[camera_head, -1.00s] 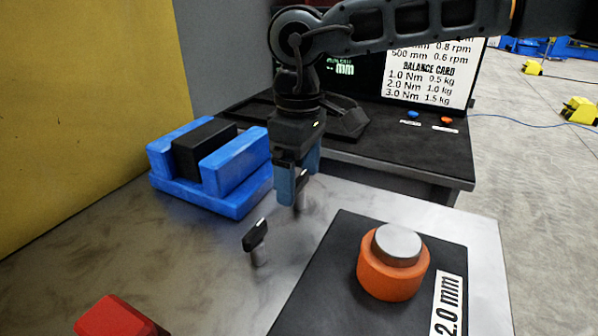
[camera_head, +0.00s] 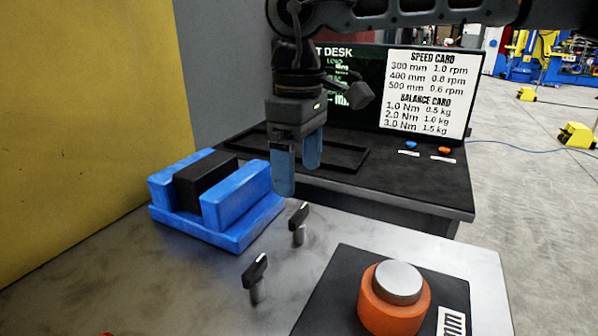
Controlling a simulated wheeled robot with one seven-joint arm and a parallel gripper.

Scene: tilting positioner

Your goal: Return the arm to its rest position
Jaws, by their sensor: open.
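My gripper (camera_head: 298,180) hangs fingers-down in the upper middle of the head view, with its two blue fingers apart and nothing between them. It appears above the grey table (camera_head: 370,230), clear of the two small black-topped pegs. One peg (camera_head: 299,222) shows just below the fingers in the picture. The other peg (camera_head: 256,278) stands nearer, to the left. My arm comes in from the top right and covers part of the desk screen.
A blue cradle (camera_head: 235,205) holding a black block (camera_head: 205,178) sits left of the gripper. An orange cylinder with a grey top (camera_head: 392,300) stands on a black plate at front right. Behind is a black desk (camera_head: 400,185) with a screen, a white card (camera_head: 428,95) and blue and orange buttons.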

